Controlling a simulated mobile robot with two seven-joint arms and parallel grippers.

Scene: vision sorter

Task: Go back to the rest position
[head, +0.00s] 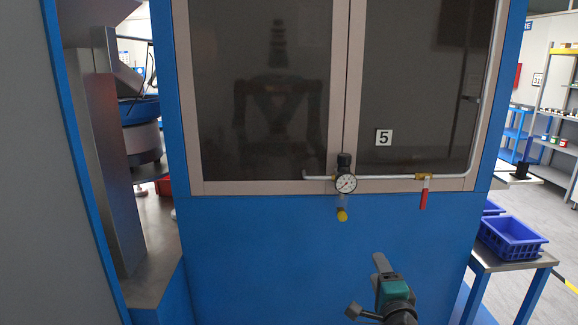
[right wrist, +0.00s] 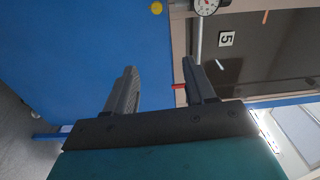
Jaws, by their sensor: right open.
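My right gripper (head: 369,285) is low in the head view, right of the middle, in front of the blue lower panel of a machine cabinet (head: 270,240). In the right wrist view its two dark fingers (right wrist: 160,92) stand well apart with nothing between them. The gripper is open and empty. My left gripper is in neither view.
The cabinet has dark glass doors, a pressure gauge (head: 345,183) and a red-handled valve (head: 424,194). A metal bench (head: 512,262) with a blue crate (head: 511,251) stands at the right. Shelves are behind it. A grey panel (head: 45,190) fills the left.

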